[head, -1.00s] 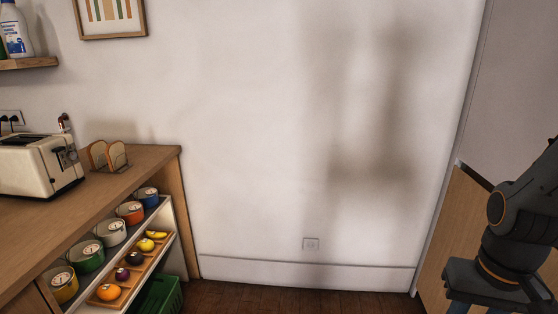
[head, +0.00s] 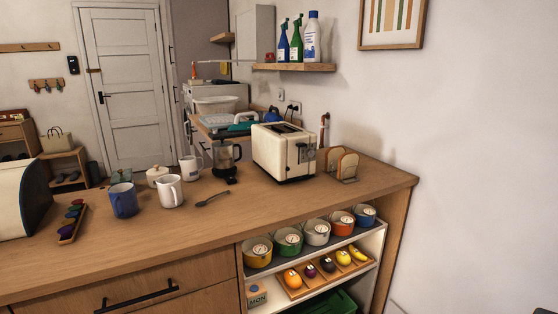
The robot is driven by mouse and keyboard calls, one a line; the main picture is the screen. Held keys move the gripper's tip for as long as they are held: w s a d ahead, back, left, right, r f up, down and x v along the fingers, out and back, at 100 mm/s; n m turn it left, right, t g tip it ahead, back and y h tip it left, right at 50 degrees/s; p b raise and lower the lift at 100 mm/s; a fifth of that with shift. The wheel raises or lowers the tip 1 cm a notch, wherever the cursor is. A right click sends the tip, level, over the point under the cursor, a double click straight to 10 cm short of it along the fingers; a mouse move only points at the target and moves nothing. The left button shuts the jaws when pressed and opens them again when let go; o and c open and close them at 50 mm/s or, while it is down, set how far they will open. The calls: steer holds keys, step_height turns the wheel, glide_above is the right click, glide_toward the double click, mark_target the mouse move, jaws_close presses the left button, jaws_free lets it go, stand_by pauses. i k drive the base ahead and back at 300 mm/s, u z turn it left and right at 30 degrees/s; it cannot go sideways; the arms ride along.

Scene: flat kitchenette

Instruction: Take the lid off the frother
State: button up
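A dark, see-through jug with a black handle and black base (head: 226,158), which looks like the frother, stands upright on the wooden counter (head: 250,205) left of the toaster. Its top is small in the picture, and I cannot make out the lid clearly. My gripper is not in view. No part of it shows near the jug.
A cream toaster (head: 284,151) stands close on the jug's right. A white mug (head: 169,190), a blue mug (head: 123,199), a sugar pot (head: 157,176) and a dark spoon (head: 212,198) are to its left and front. The front middle of the counter is clear.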

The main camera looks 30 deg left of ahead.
mark_target(223, 142)
steer(key=u, duration=1)
steer(key=i, duration=0.9)
steer(key=u, duration=0.75)
